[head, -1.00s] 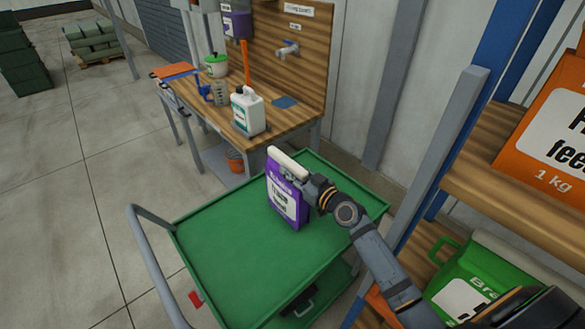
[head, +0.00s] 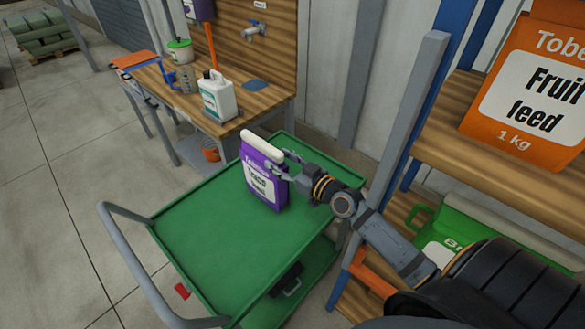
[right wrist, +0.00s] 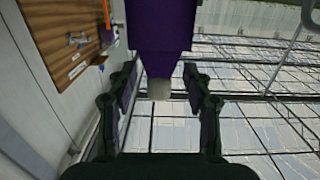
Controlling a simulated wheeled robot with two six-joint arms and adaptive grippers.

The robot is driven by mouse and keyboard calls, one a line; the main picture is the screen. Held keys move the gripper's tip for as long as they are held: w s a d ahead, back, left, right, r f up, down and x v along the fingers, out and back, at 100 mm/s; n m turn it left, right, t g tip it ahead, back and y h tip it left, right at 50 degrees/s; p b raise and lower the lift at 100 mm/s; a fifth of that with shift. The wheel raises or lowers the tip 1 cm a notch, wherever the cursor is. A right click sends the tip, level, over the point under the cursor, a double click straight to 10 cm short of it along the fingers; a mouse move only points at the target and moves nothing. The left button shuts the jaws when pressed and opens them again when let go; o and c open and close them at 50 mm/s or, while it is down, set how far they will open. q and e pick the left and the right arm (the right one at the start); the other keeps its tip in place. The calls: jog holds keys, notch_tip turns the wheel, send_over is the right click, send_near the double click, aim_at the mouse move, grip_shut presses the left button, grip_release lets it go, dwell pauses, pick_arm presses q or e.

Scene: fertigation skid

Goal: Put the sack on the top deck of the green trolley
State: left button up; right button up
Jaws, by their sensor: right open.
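The purple sack (head: 262,178) with a white rolled top and a white label stands about upright on the top deck of the green trolley (head: 205,240). My right gripper (head: 284,163) is at the sack's upper right side, close to its top, with its fingers apart. In the right wrist view the sack (right wrist: 160,30) lies ahead of the spread fingers (right wrist: 161,88), with its pale top end between them. I cannot tell whether a finger still touches it. My left gripper is not in view.
A wooden bench (head: 185,105) with a white jug (head: 217,97) stands behind the trolley. Shelving at right holds an orange feed sack (head: 530,95) and a green sack (head: 460,235). The trolley's grey handle (head: 125,250) is at left. The front left of the deck is clear.

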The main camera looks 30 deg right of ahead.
jog(key=p+v, duration=0.1)
jog(key=v, duration=0.4)
jog(key=shift+s+r+p, duration=0.15)
jog(key=shift+p, duration=0.15)
jog(key=shift+s+d, duration=0.2)
jog(key=shift+s, duration=0.35)
